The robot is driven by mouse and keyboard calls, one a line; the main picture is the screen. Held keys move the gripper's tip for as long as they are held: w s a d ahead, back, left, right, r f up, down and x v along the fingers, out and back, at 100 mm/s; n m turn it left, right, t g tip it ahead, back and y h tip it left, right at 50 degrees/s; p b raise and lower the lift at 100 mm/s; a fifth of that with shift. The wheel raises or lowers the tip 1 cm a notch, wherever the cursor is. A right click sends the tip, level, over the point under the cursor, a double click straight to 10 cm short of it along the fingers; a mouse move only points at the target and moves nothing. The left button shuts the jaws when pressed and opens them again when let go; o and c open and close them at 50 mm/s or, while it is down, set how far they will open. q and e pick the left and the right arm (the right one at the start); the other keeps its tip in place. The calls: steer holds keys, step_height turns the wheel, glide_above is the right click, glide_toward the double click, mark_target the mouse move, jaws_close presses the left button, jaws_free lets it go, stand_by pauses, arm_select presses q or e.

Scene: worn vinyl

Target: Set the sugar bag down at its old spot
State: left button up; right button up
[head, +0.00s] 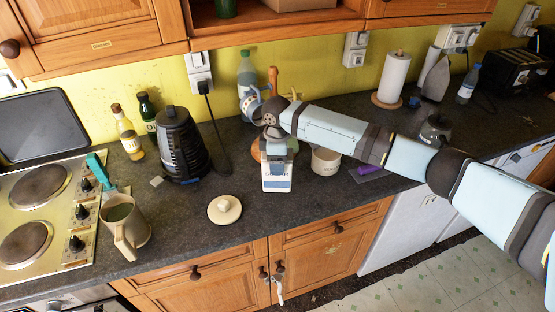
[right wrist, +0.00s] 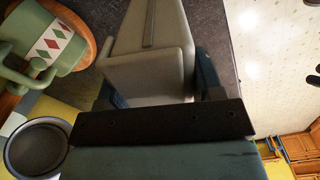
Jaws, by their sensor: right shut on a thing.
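The sugar bag (head: 277,182) is a white and blue pack near the middle of the counter in the head view. My right gripper (head: 276,146) is above it, shut on its upper part. In the right wrist view the bag (right wrist: 150,72) shows as a pale grey block between the two dark fingers (right wrist: 158,88). The bag looks upright; I cannot tell whether its base touches the counter. My left gripper is in neither view.
A cream pot (head: 325,161) stands right of the bag. A round lid (head: 225,209) lies front left, and a black kettle (head: 181,146) stands to the left. A green patterned pot (right wrist: 50,38) is close by in the wrist view. Counter in front is mostly clear.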

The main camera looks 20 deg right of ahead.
steer(key=shift+f+b, duration=1.85)
steer(key=shift+f, duration=0.15)
steer(key=shift+f+b, duration=0.65)
steer(key=shift+b, duration=0.05)
steer(key=shift+p, duration=0.6)
